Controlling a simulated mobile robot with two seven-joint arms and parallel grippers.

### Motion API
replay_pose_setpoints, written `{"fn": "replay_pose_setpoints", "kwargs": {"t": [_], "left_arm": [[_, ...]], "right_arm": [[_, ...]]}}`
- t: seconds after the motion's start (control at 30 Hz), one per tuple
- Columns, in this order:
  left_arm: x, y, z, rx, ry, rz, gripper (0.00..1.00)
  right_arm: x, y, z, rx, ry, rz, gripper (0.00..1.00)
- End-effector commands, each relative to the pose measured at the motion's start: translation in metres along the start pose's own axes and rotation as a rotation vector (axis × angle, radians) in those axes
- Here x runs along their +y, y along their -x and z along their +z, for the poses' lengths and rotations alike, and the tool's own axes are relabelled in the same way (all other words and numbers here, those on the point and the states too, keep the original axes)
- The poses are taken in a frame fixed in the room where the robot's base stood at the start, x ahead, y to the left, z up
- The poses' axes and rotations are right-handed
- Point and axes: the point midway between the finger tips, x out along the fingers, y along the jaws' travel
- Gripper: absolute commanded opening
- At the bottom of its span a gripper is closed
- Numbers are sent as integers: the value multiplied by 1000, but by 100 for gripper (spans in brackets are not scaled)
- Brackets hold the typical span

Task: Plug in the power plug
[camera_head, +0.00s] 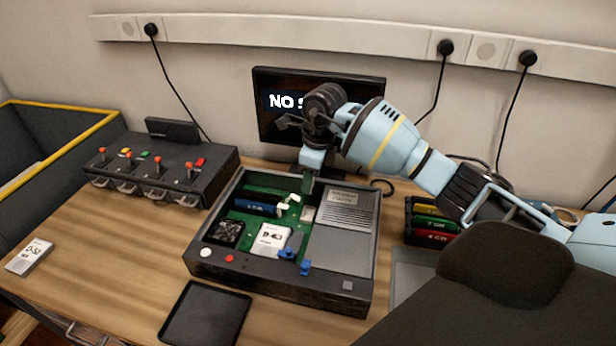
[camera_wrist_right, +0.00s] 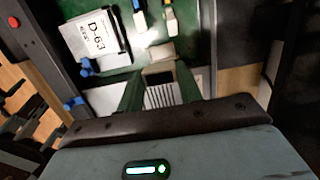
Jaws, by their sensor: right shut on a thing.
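Black power plugs sit in the white wall rail: a left one (camera_head: 151,29), a middle one (camera_head: 446,47) and a right one (camera_head: 528,57), each with a black cable hanging down. I cannot tell which plug the task means. My right gripper (camera_head: 308,186) points down over the open computer case (camera_head: 345,300). In the right wrist view my right gripper (camera_wrist_right: 160,72) has its green fingers at either side of a small grey-beige block (camera_wrist_right: 158,78) and appears shut on it. My left gripper is not in view.
A monitor (camera_head: 375,88) reading "NO S..." stands behind the case, partly hidden by my arm. A switch box (camera_head: 165,185) is left, a black tray (camera_head: 205,315) in front, a D-57-like labelled drive (camera_head: 29,256) far left. Colored modules (camera_head: 432,224) stand right. Bare table lies front left.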

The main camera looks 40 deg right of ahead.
Motion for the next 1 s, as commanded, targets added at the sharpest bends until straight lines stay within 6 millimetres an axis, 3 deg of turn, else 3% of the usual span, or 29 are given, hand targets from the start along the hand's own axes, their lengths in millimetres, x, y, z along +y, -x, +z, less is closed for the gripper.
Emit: {"fn": "replay_pose_setpoints", "kwargs": {"t": [1.0], "left_arm": [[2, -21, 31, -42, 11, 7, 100]], "right_arm": [[0, -74, -12, 2, 0, 0, 14]]}}
